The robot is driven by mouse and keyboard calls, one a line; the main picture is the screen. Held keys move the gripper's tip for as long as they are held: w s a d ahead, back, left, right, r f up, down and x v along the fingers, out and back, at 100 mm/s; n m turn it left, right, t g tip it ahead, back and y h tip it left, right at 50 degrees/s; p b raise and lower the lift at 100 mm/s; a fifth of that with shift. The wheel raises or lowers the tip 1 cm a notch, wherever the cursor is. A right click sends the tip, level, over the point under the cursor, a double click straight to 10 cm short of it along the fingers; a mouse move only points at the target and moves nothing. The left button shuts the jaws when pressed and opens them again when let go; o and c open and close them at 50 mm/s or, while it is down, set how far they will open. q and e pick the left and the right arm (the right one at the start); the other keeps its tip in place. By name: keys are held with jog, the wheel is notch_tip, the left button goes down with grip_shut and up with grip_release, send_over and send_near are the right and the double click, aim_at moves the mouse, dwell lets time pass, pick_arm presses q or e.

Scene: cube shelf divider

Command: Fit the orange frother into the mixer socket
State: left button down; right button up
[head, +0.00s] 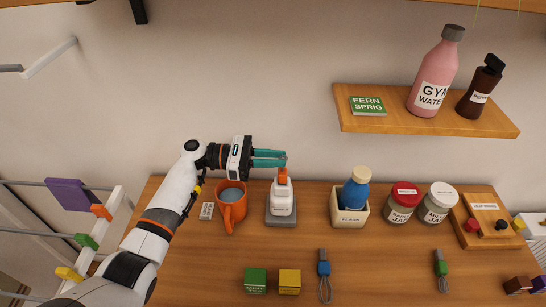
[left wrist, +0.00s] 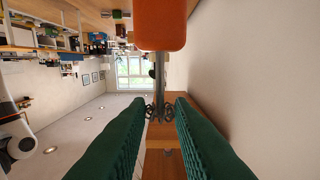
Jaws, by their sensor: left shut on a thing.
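My left gripper (head: 284,158) comes in from the left with its green fingers level, shut on the orange frother (head: 283,174). The frother's orange end hangs just below the fingertips, over the top of the white mixer (head: 282,200) on its grey base. I cannot tell whether the orange end touches the mixer; the socket itself is hidden. In the left wrist view the frother's orange body (left wrist: 160,25) fills the top, and its metal shaft runs down between the green fingers (left wrist: 161,105). My right gripper is not in view.
An orange mug (head: 232,207) stands close left of the mixer. A cream box with a blue bottle (head: 355,194) stands to its right, then two jars. A wall shelf (head: 420,120) is above right.

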pick_arm(q)
jog(key=shift+f, duration=0.25)
jog(key=c, duration=1.2)
grip_release()
jog(key=a, duration=0.5)
jog(key=shift+a, duration=0.1)
